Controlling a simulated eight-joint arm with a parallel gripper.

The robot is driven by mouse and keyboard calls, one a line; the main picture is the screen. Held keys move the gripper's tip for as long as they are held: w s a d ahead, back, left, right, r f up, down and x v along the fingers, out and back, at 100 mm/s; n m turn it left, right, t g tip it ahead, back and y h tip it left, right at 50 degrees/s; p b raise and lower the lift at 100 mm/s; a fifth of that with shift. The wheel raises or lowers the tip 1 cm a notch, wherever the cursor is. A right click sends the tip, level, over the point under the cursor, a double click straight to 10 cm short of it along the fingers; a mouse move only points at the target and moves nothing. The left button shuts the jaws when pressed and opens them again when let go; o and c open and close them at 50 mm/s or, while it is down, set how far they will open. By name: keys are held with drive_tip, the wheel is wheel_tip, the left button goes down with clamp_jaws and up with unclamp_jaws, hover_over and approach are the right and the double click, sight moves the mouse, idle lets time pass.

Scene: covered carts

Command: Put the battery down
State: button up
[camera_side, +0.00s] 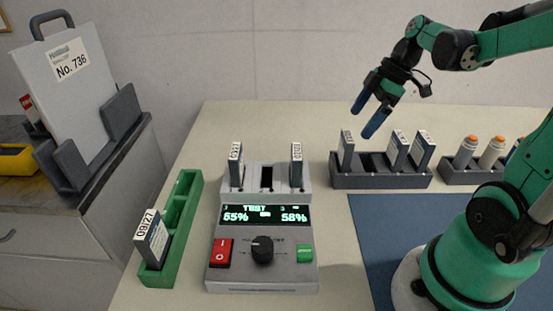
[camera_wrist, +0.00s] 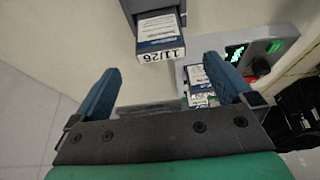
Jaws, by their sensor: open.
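My gripper (camera_side: 364,121) is open and empty, up in the air over the back of the grey rack (camera_side: 382,183). In the rack, one white-labelled battery (camera_side: 346,152) stands in the leftmost slot, and two more batteries (camera_side: 398,150) (camera_side: 422,152) stand to the right, with a gap between. In the wrist view, a battery marked 11/26 (camera_wrist: 160,40) stands in a grey holder, beyond my open fingers (camera_wrist: 162,65) and not between them. The tester (camera_side: 262,242) holds a battery on its left (camera_side: 236,163) and one on its right (camera_side: 296,163); its middle slot looks empty.
The tester display (camera_side: 265,215) reads 55% and 58%. A green tray (camera_side: 190,205) at the left holds a tilted battery marked 09/27 (camera_side: 152,241). A rack of orange-topped cylinders (camera_side: 490,152) stands at the right. A blue mat (camera_side: 385,225) lies in front.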

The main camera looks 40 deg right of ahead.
drive_tip(key=a+m+t+h, duration=0.1)
drive_tip(key=a+m, duration=0.2)
drive_tip(key=a, duration=0.1)
drive_tip(key=a+m+t+h, duration=0.1)
drive_tip(key=a+m, duration=0.2)
drive_tip(key=a, duration=0.2)
drive_tip(key=a+m+t+h, duration=0.1)
drive_tip(key=a+m+t, duration=0.1)
drive_tip(key=a, duration=0.3)
drive_tip(key=shift+w+r+m, duration=0.2)
drive_tip(key=shift+r+m, duration=0.15)
drive_tip(key=shift+m, duration=0.15)
